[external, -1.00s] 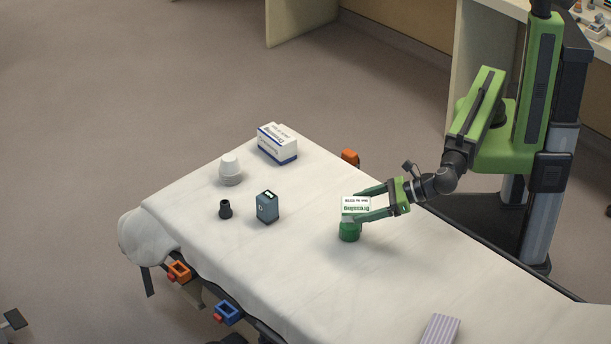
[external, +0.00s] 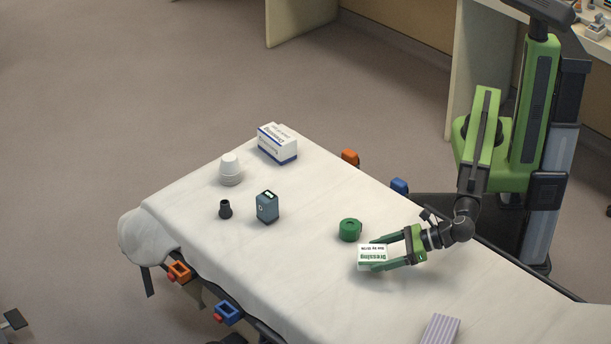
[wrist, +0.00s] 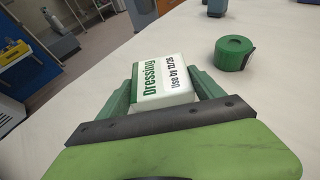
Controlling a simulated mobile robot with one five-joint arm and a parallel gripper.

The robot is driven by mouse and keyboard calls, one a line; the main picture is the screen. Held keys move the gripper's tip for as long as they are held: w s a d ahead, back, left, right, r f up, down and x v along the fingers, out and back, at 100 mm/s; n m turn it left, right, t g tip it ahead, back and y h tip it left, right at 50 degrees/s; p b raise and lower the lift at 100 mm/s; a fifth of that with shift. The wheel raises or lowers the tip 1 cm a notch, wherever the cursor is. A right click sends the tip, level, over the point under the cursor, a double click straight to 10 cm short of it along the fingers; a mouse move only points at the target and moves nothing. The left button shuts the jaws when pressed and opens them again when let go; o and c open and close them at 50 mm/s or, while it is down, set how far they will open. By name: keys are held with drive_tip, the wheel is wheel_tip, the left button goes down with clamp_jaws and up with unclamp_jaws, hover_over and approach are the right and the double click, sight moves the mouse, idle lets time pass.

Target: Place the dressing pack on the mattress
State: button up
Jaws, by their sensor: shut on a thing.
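The dressing pack (external: 371,257) is a small white box with green "Dressing" lettering. My gripper (external: 378,258) is shut on it, one finger along each side. The pack also shows between the fingers in the wrist view (wrist: 162,80). It is low over the white mattress (external: 310,285), and I cannot tell whether it touches the sheet. A green tape roll (external: 350,230) lies on the mattress just behind the pack, apart from it; in the wrist view the roll (wrist: 233,53) is to the right.
A blue-grey device (external: 267,207), a black cup-like piece (external: 225,209), stacked white cups (external: 230,169) and a white-and-blue box (external: 277,144) stand toward the far end. A ridged grey-lilac item (external: 440,330) lies at the near edge. The sheet left of the pack is clear.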

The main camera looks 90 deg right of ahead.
wheel_tip(320, 180, down, 4)
drive_tip(key=shift+r+b, duration=0.25)
drive_tip(key=shift+b, duration=0.9)
drive_tip(key=shift+r, duration=0.25)
drive_tip(key=shift+f, duration=0.2)
drive_tip(key=o, duration=1.3)
drive_tip(key=shift+o, duration=0.2)
drive_tip(key=shift+r+p, duration=0.3)
drive_tip(key=shift+p, duration=0.05)
drive_tip(key=p+v, duration=0.4)
drive_tip(key=v, duration=0.8)
